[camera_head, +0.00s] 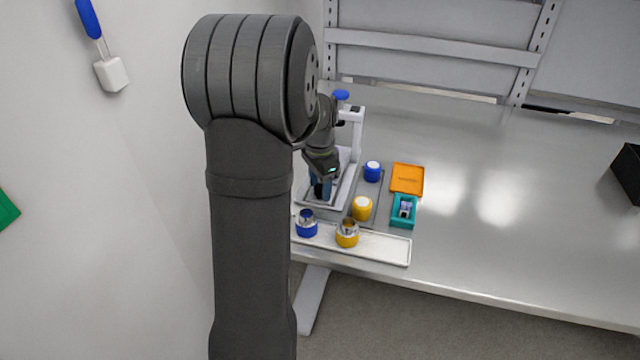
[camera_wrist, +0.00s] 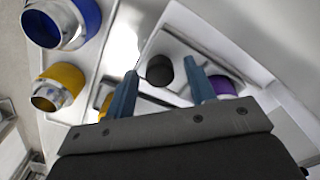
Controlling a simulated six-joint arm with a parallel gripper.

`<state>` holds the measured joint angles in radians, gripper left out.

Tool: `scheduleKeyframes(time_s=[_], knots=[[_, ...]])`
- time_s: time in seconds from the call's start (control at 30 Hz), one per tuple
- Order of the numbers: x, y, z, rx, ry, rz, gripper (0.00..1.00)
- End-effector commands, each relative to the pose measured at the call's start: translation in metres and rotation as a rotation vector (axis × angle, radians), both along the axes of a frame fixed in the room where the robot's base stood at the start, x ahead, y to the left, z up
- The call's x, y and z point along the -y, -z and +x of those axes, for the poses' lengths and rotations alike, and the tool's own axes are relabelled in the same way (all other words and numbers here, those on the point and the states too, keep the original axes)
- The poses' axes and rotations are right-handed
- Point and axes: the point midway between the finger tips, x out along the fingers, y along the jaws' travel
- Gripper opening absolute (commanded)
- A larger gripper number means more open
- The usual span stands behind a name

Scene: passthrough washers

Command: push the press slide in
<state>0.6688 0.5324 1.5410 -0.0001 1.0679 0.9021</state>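The white press (camera_head: 357,130) stands on the bench behind my gripper, with a blue knob (camera_head: 341,95) on top. Its pale base (camera_head: 342,187) shows beside my gripper; I cannot tell which part is the slide. My gripper (camera_head: 321,190) points down over the base. In the wrist view its two blue fingers (camera_wrist: 160,68) are apart. A dark grey round piece (camera_wrist: 159,72) shows between the fingertips; I cannot tell whether they touch it. A purple round part (camera_wrist: 223,86) lies just beyond the right finger. My arm hides part of the press.
A pale tray (camera_head: 375,247) at the bench's front edge holds a blue-and-silver piece (camera_head: 306,225) and a yellow-and-silver piece (camera_head: 347,234). Blue (camera_head: 372,171) and yellow (camera_head: 362,208) jars, an orange tray (camera_head: 407,180) and a teal box (camera_head: 403,222) stand right of the press.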

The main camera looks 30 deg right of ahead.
Motion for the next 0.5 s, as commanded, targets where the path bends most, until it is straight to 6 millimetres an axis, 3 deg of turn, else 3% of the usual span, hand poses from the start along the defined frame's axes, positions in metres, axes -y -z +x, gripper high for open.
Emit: scheduleKeyframes(time_s=[0.03, 0.23, 0.5], knots=[[0.0000, -0.0002, 0.0000, 0.000, 0.000, 0.000, 0.41], [0.0000, -0.0003, 0.0000, 0.000, 0.000, 0.000, 0.01], [0.0085, -0.0006, 0.0086, 0.000, 0.000, 0.000, 0.00]])
